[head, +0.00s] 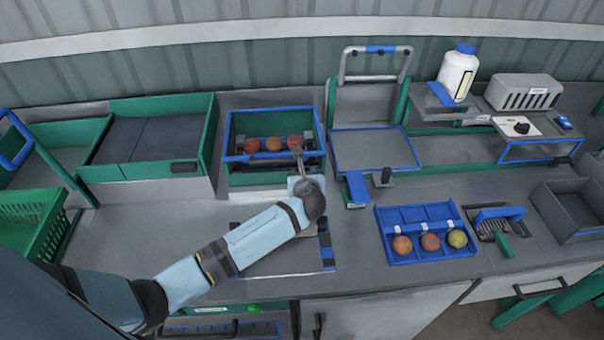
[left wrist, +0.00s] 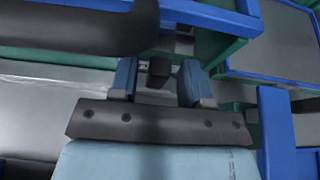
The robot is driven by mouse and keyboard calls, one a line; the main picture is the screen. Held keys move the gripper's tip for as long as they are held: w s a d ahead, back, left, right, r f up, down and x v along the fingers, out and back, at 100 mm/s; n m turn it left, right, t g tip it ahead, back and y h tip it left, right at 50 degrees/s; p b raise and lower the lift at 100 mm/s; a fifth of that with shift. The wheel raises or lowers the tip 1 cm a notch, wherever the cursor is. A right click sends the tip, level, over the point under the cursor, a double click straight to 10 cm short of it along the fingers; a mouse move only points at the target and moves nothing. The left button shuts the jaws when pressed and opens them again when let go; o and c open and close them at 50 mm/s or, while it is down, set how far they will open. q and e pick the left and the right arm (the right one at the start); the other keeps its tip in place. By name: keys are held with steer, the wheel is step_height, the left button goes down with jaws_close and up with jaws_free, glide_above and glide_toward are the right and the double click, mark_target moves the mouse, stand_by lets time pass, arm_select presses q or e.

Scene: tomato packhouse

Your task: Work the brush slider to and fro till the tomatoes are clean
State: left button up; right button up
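The brush box (head: 273,179), green with a blue rim, stands at the back centre in the head view. Several reddish-orange tomatoes (head: 273,144) lie in a row in it, between dark parts that look like the brush slider. My left gripper (head: 297,160) is at the box's front right, mostly hidden behind my wrist. In the left wrist view its two blue fingers (left wrist: 158,82) stand apart with a small dark block (left wrist: 159,74) between them, perhaps the slider's handle. Gaps show on both sides of the block. My right gripper is not in view.
A blue tray (head: 430,259) with several tomatoes stands on the right of the bench. A grey-topped stand (head: 374,150) with a raised frame is right of the box. A white bottle (head: 458,73) stands farther back. A green basket (head: 30,222) is at left.

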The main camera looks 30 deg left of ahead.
arm_select(q)
steer(key=shift+s, duration=0.1)
steer(key=shift+s+d+r, duration=0.15)
steer(key=shift+s+d, duration=0.05)
steer(key=shift+s, duration=0.05)
steer(key=v, duration=1.3)
steer(key=shift+b, duration=0.3)
